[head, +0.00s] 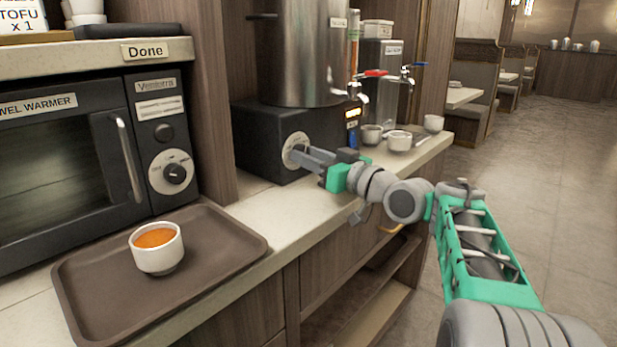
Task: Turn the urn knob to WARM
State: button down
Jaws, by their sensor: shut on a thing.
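The urn (305,50) is a tall steel cylinder on a black base (265,140) on the counter. A round pale dial plate (290,140) sits on the front of the base. My gripper (298,154) reaches the dial from the right and is shut on the urn knob at its middle. The fingers hide the knob, so its pointer and setting cannot be read. The dial's markings are too small to read.
A brown tray (90,285) with a white cup of orange liquid (158,247) lies at the front left. The towel warmer (60,180) stands behind it. Several white cups (399,141) stand right of the urn, near a smaller dispenser (385,80). The floor at right is clear.

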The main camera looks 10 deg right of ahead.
jog(key=shift+f+n+b, duration=0.15)
jog(key=shift+n+b, duration=1.35)
jog(key=shift+b, duration=0.1)
jog(key=c, duration=1)
grip_release()
jog(key=p+v, duration=0.1)
jog(key=v, duration=0.6)
jog(key=shift+d, duration=0.1)
jog(key=shift+s+d, duration=0.2)
jog(key=shift+s, duration=0.2)
